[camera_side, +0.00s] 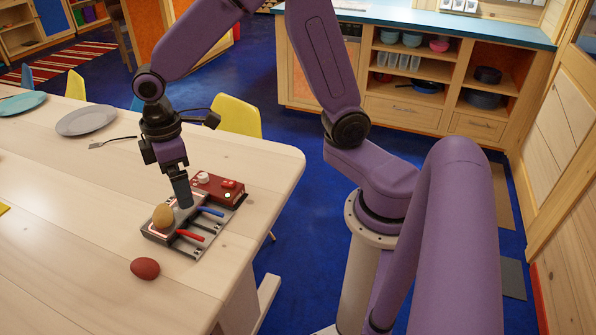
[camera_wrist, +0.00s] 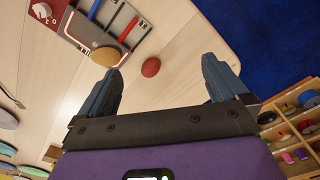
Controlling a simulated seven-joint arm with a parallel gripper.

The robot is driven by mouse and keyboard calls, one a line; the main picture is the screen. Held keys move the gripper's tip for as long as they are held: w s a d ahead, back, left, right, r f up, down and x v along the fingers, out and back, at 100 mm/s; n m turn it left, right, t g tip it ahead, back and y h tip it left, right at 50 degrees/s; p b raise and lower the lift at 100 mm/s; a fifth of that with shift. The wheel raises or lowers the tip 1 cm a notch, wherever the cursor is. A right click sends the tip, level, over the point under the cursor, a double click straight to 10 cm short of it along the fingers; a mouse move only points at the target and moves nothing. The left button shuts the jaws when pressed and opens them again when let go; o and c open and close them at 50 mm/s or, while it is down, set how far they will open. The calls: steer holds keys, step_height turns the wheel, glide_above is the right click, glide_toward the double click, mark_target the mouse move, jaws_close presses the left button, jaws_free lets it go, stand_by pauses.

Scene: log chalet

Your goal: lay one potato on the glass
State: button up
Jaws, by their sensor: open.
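A yellow-brown potato (camera_side: 163,216) rests on the near left end of a pale plate on a small grey board (camera_side: 189,251); it also shows in the wrist view (camera_wrist: 105,56). I cannot tell whether this plate is the glass. A dark red potato (camera_side: 145,268) lies on the bare table in front of the board; it also shows in the wrist view (camera_wrist: 151,67). My gripper (camera_side: 183,203) is just right of the yellow-brown potato in the side view. In the wrist view my gripper (camera_wrist: 161,65) is open, with nothing held between its fingers.
The board carries a red box (camera_side: 217,187) with knobs, a blue handle (camera_side: 211,211) and a red handle (camera_side: 190,235). Plates (camera_side: 86,120) and a fork (camera_side: 112,142) lie farther back on the table. A yellow chair (camera_side: 237,116) stands at the far edge. Table left of the board is clear.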

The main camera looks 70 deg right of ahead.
steer(key=s+d+r+n, duration=0.1)
steer(key=s+d, duration=0.2)
steer(key=s, duration=0.8)
steer(key=s+d+r+n, duration=0.1)
steer(key=s+d, duration=0.3)
steer(key=s, duration=0.7)
steer(key=shift+s+r, duration=0.25)
steer(key=shift+r, duration=0.1)
